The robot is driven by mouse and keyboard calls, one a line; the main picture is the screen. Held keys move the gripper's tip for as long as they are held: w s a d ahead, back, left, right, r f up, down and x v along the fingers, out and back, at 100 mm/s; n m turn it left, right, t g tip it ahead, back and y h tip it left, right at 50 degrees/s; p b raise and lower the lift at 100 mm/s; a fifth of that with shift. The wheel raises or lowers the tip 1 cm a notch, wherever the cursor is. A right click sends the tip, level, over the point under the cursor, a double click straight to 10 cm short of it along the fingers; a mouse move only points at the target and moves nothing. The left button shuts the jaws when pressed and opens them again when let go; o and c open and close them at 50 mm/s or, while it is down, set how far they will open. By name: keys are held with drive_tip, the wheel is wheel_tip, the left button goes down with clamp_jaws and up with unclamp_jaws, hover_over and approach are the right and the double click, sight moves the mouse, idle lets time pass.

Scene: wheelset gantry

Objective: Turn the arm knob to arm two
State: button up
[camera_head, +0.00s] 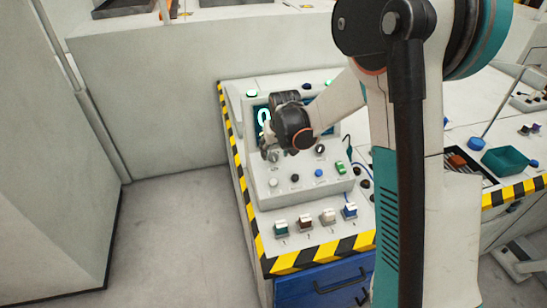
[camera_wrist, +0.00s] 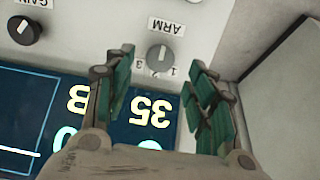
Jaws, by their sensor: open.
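The arm knob (camera_wrist: 160,57) is a round grey dial on the pale panel, under the upside-down label ARM (camera_wrist: 166,26) in the wrist view. Small digits 1 and 3 show beside it; its pointer direction is hard to tell. My gripper (camera_wrist: 162,60) is open, with green-padded fingers on either side of the knob's place in the picture. I see no contact, and the depth gap is unclear. In the head view my gripper (camera_head: 268,148) hangs in front of the console's sloped panel and partly hides it.
A black gain knob (camera_wrist: 24,31) sits left of the arm knob in the wrist view. A dark display (camera_wrist: 40,115) with bright digits lies beside the fingers. The console (camera_head: 303,194) also carries several buttons and coloured switches. A teal tray (camera_head: 505,161) stands at right.

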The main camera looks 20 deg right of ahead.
sight(273, 156)
drive_tip(key=shift+b+x, duration=0.4)
drive_tip(key=shift+x, duration=1.6)
drive_tip(key=shift+c, duration=0.2)
drive_tip(key=c, duration=1)
